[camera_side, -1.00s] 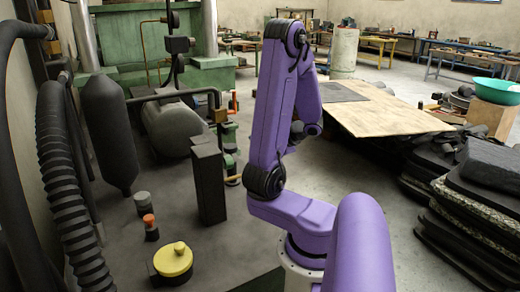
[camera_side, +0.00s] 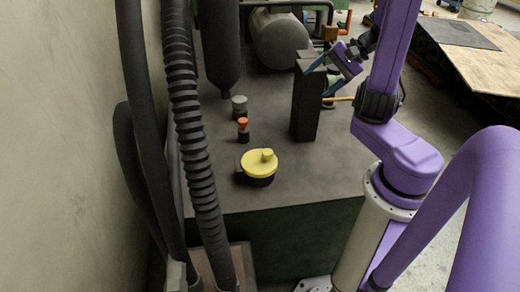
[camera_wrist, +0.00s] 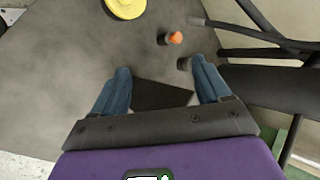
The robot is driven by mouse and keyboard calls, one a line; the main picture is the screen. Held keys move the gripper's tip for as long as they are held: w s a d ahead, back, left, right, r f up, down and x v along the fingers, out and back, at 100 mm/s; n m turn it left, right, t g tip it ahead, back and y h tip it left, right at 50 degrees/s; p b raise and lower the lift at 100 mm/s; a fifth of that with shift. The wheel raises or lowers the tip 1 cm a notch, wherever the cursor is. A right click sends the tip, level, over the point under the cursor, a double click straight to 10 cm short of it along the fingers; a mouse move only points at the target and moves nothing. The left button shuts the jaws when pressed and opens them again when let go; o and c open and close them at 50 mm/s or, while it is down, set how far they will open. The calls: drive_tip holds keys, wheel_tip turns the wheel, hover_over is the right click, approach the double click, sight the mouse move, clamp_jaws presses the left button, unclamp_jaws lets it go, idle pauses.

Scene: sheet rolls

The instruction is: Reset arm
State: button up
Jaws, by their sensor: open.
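My gripper (camera_side: 328,74) is open, with two blue fingers. In the side view it is at the upper end of a tall black block (camera_side: 304,112), which stands upright on the dark work surface. In the wrist view my gripper (camera_wrist: 158,68) has its fingers spread wide, and the dark top of the block (camera_wrist: 160,96) shows between them. I cannot tell whether the fingers touch it. The jaws hold nothing that I can see.
A yellow-topped round knob (camera_side: 258,162), an orange-topped button (camera_side: 243,124) and a grey-topped knob (camera_side: 239,103) stand left of the block. A ribbed black hose (camera_side: 192,130) and a dark cylinder (camera_side: 218,45) are farther left. Bare surface (camera_side: 225,192) lies in front.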

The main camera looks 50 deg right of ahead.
drive_tip(key=s+a+n+g, duration=0.2)
drive_tip(key=a+n+g, duration=0.6)
drive_tip(key=a+n, duration=0.45)
drive_tip(key=s+a+r+n+t+h, duration=0.1)
drive_tip(key=s+a+n+h, duration=0.3)
drive_tip(key=s+a+n, duration=0.6)
drive_tip(key=shift+s+r+n+h, duration=0.25)
drive_tip(key=shift+s+n, duration=0.4)
drive_tip(key=shift+n, duration=1.9)
drive_tip(key=shift+a, duration=0.1)
